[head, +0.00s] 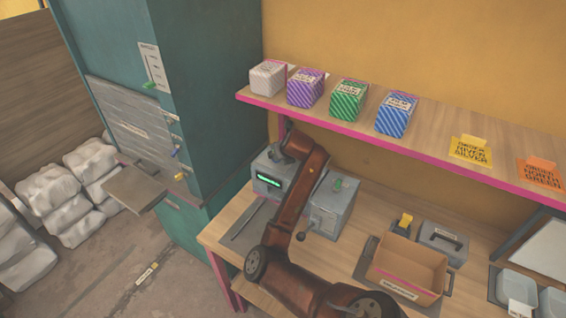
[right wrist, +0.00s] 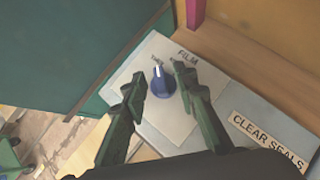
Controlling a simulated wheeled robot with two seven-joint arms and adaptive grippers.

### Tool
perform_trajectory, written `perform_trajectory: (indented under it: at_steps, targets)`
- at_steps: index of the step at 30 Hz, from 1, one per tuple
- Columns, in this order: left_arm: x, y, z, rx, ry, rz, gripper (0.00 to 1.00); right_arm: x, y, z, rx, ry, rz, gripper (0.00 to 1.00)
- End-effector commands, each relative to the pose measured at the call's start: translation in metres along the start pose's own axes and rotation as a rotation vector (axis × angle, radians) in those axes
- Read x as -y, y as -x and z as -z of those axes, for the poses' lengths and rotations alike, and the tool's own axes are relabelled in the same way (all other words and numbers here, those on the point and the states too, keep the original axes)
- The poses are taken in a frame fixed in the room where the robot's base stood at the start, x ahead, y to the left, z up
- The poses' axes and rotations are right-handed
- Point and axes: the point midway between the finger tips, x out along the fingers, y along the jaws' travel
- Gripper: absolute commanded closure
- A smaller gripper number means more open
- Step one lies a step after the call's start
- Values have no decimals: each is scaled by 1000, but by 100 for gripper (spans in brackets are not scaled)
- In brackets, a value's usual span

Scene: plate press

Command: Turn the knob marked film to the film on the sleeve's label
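The dark blue knob (right wrist: 163,82) sits on a pale panel (right wrist: 160,120) under the printed word FILM in the right wrist view. Its white pointer line faces the top of the view, toward small print partly hidden and too small to read. My right gripper (right wrist: 161,74) is open, with one finger on each side of the knob and a visible gap to the left finger. I cannot tell whether the right finger touches it. In the head view my right arm covers part of the grey box with a green display (head: 268,180). I cannot identify the sleeve's label. My left gripper is out of view.
A CLEAR SEALS label (right wrist: 267,140) lies beside the panel. A grey box with a green knob (head: 331,207) and a cardboard tray (head: 407,270) stand on the bench. The shelf (head: 440,125) above holds several patterned boxes and order cards. A teal cabinet (head: 215,90) stands left.

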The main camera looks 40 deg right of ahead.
Motion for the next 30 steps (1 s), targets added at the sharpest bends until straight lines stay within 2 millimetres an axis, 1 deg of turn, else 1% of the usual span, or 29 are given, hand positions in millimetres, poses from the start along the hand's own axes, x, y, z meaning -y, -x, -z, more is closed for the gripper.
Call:
perform_trajectory:
  at_steps: [5, 7, 9, 18, 21, 24, 30]
  targets:
    - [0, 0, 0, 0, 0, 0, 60, 1, 31, -1, 5, -1, 2, 73]
    - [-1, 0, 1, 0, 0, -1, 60, 1, 47, -1, 5, -1, 3, 73]
    - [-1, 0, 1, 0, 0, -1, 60, 1, 58, 15, 0, -2, 3, 73]
    - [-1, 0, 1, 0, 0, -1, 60, 0, 105, 62, 0, -2, 2, 73]
    - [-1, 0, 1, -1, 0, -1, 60, 0, 116, 73, 1, -1, 1, 73]
    - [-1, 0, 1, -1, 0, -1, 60, 0, 123, 80, 1, -1, 1, 73]
    - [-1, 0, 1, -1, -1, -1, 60, 0, 129, 86, 0, 0, 0, 73]
